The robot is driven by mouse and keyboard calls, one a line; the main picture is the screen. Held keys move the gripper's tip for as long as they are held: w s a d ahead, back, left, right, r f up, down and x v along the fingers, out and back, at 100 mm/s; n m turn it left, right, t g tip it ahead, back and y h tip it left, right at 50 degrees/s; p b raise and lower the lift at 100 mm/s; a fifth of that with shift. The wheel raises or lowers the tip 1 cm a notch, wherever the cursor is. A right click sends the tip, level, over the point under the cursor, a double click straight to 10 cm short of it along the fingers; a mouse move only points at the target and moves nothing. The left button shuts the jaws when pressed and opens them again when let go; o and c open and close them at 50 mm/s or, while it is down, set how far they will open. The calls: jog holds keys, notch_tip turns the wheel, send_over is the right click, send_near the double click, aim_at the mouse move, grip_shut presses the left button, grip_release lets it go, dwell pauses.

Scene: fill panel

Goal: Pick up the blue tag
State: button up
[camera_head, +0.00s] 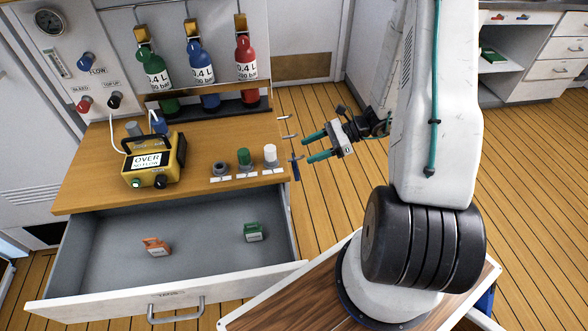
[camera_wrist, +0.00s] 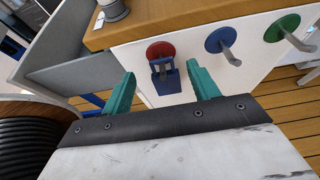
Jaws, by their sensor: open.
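The blue tag (camera_wrist: 168,84) hangs from the hook with the red round base (camera_wrist: 160,50) on the white side of the bench. In the head view the blue tag (camera_head: 297,171) shows as a thin strip at the bench's right side. My gripper (camera_head: 307,149) is open, with its teal fingers pointing toward the bench side. In the wrist view my gripper (camera_wrist: 161,74) has one finger on each side of the tag in the picture. The tag appears beyond the fingertips, and I see no contact.
Hooks with a blue base (camera_wrist: 221,40) and a green base (camera_wrist: 282,27) are empty beside the tag. The open drawer (camera_head: 100,255) holds an orange tag (camera_head: 156,247) and a green tag (camera_head: 253,232). A yellow box (camera_head: 153,160) and small fittings stand on the wooden benchtop (camera_head: 90,185).

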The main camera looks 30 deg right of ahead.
aim_at(293, 157)
jog(key=x, duration=0.5)
jog(key=shift+d+f, duration=0.1)
jog(key=shift+f, duration=0.1)
jog(key=c, duration=1.3)
jog(key=shift+r, duration=0.15)
